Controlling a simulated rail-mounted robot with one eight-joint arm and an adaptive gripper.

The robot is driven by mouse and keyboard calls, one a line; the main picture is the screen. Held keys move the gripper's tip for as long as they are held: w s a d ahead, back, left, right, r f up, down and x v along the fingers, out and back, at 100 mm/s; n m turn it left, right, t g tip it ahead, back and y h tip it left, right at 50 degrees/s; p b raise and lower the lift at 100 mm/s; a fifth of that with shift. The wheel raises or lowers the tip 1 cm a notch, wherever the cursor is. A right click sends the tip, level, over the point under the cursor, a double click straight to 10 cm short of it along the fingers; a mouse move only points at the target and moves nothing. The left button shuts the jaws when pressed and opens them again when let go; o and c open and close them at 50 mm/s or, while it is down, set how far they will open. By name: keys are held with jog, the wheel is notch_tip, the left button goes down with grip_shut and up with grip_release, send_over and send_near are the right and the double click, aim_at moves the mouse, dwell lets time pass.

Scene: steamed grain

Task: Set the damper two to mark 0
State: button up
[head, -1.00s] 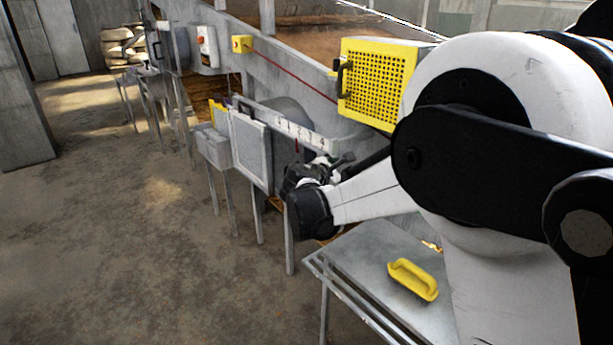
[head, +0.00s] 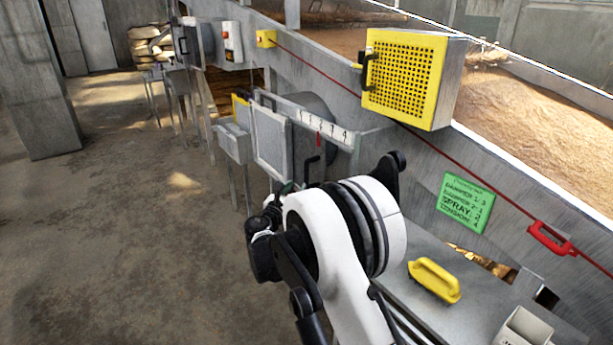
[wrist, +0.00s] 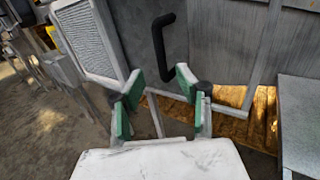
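A white scale plate (head: 327,128) with dark numerals is on the side of the grey machine. A red pointer (head: 319,139) hangs at about its middle, seemingly near the 2. Below it is a black cranked handle (head: 311,168), which also shows upright at the top centre of the wrist view (wrist: 158,42). My gripper (wrist: 158,103) has green finger pads spread apart with nothing between them. It is below and in front of the handle, not touching it. In the head view my arm mostly hides the gripper.
A mesh-fronted panel (head: 271,141) stands left of the handle. A yellow perforated guard box (head: 403,78) is above right. A grey table (head: 403,262) holds a yellow grip-like piece (head: 434,280). A green sign (head: 466,202) hangs behind it. The floor at left is open.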

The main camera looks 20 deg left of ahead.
aim_at(306, 174)
jog(key=w+b, duration=0.2)
jog(key=w, duration=0.8)
jog(key=shift+w, duration=0.3)
grip_shut()
